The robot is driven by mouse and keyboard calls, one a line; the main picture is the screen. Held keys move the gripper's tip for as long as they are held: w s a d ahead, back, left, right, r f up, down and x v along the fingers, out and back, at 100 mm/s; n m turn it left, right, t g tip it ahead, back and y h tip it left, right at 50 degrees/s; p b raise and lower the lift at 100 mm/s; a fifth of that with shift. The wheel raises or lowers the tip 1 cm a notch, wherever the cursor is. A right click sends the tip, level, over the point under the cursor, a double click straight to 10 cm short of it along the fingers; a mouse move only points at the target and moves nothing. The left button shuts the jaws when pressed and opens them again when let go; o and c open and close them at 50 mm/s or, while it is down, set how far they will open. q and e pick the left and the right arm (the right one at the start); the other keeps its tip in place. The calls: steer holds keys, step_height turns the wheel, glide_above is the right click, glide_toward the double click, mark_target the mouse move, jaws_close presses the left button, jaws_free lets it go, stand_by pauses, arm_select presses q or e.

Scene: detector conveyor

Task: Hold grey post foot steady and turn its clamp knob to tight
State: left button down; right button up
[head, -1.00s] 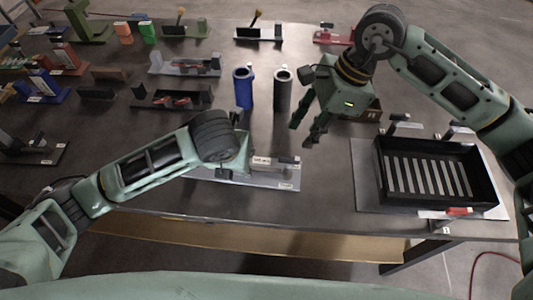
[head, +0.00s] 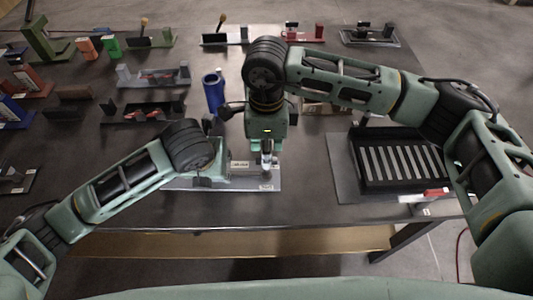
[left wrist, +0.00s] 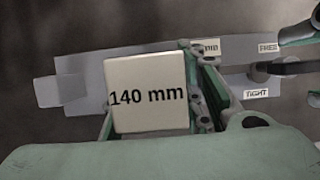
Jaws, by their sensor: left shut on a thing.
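The grey post foot (head: 268,187) lies on the bench under both my grippers. My left gripper (head: 222,160) is shut on its upright post, largely hidden by my arm in the head view. In the left wrist view the post top carries a "140 mm" label (left wrist: 148,94). The dark clamp knob lever (left wrist: 290,68) lies at the right, between the FREE and TIGHT labels. My right gripper (head: 267,158) is over the right end of the foot. In the left wrist view its two fingers stand apart at the right edge, on either side of the lever; I cannot tell if they touch it.
A blue cylinder (head: 213,94) stands behind my grippers. A black slotted tray (head: 362,178) sits on a grey plate to the right. Other fixtures fill the left and back of the bench. The front strip of the bench is clear.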

steer(key=shift+f, duration=1.15)
jaws_close()
